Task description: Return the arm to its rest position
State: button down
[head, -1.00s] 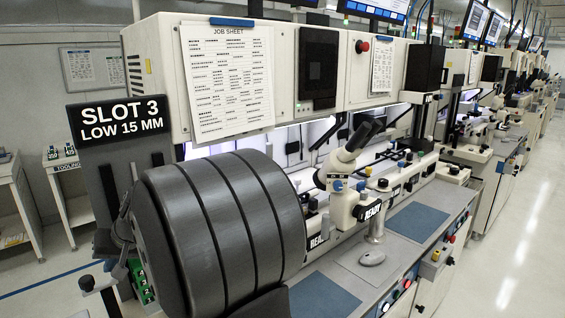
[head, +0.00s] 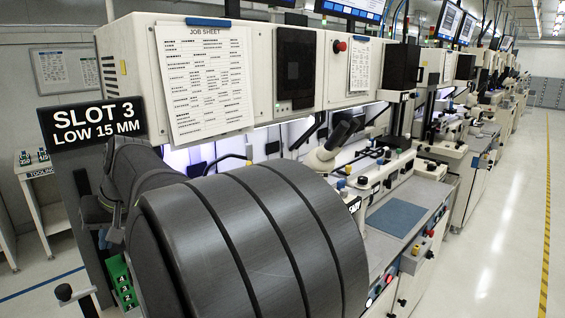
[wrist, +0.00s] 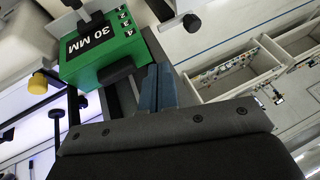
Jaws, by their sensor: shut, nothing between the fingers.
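My gripper (wrist: 158,86) shows in the wrist view, with its two blue-faced fingers together and nothing between them. Just left of the fingertips in that picture is a green block (wrist: 125,52) with a black 30 MM label and numbered positions. I cannot tell whether the fingers touch it. The green block also shows in the head view (head: 123,283), low at the left, partly hidden by my arm. My dark arm fills the lower middle of the head view, and the gripper is hidden there.
A black SLOT 3 LOW 15 MM sign (head: 92,123) stands left of my arm. A machine with a job sheet (head: 203,82) is behind it. A microscope (head: 331,147) and a blue mat (head: 396,218) are on the bench. The aisle floor at right is clear.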

notch_tip(320, 180, up, 4)
jog(key=s+a+t+h, duration=0.2)
jog(key=s, duration=0.1)
jog(key=x, duration=0.7)
jog(key=shift+w+f+n, duration=0.15)
jog(key=shift+n, duration=0.15)
jog(key=c, duration=1.3)
grip_release()
jog(key=o, duration=1.3)
jog(key=w+d+r, duration=0.4)
jog(key=w+r, duration=0.3)
jog(key=r, duration=0.2)
jog(key=shift+d+r, duration=0.3)
jog(key=shift+d, duration=0.05)
jog(key=w+d+r, duration=0.2)
jog(key=d+r, duration=0.4)
jog(key=r, duration=0.1)
jog(key=w+d+r, duration=0.3)
jog(key=d+r, duration=0.3)
jog(key=r, duration=0.2)
jog(key=x, duration=1)
jog(key=shift+f, duration=0.2)
